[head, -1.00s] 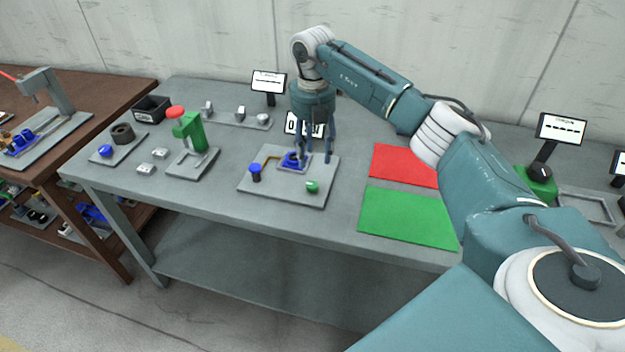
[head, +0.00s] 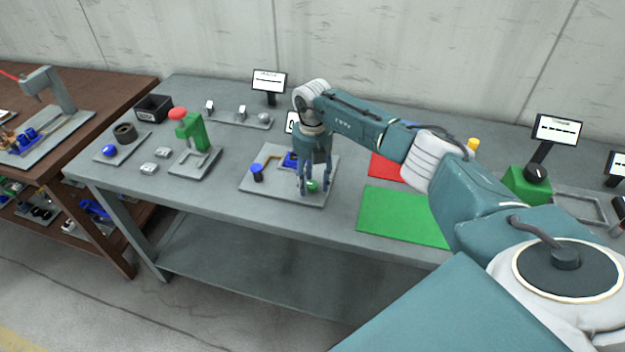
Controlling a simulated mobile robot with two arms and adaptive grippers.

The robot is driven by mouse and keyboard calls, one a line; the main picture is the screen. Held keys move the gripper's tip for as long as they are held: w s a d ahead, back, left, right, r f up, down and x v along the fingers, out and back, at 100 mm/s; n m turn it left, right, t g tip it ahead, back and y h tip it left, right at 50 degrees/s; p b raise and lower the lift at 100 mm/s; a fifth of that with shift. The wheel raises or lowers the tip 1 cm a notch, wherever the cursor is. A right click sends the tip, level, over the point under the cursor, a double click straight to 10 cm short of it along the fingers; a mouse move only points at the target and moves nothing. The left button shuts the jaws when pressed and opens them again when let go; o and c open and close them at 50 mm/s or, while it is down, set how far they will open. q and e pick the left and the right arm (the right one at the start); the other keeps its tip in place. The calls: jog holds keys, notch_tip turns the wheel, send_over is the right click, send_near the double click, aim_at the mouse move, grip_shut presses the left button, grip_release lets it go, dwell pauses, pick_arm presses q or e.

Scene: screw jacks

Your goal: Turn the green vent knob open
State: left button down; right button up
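The green vent knob (head: 313,186) sits at the front right of a grey plate (head: 285,198) on the table. My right gripper (head: 312,190) points down over the knob, its fingers on either side of it, apart. I cannot tell whether the fingers touch the knob. The plate also carries a black post with a blue cap (head: 257,172), a brass-coloured pipe and a blue block (head: 289,160), which my gripper partly hides. My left gripper is not in view.
A green mat (head: 405,216) and a red mat (head: 383,167) lie right of the plate. A green press with a red knob (head: 191,133) stands to the left. A display (head: 269,81) stands behind. The table front is clear.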

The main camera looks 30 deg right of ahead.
jog(key=c, duration=1)
jog(key=shift+w+f+n+b, duration=0.1)
jog(key=shift+n+b, duration=0.95)
jog(key=shift+n, duration=0.25)
jog(key=n+b, duration=0.2)
jog(key=n, duration=0.1)
jog(key=shift+n, duration=0.3)
jog(key=n+b, duration=0.3)
jog(key=n, duration=0.3)
jog(key=n+b, duration=0.1)
jog(key=n, duration=0.2)
jog(key=n+b, duration=0.1)
jog(key=n, duration=0.1)
jog(key=shift+r+n, duration=0.2)
jog(key=shift+n, duration=0.2)
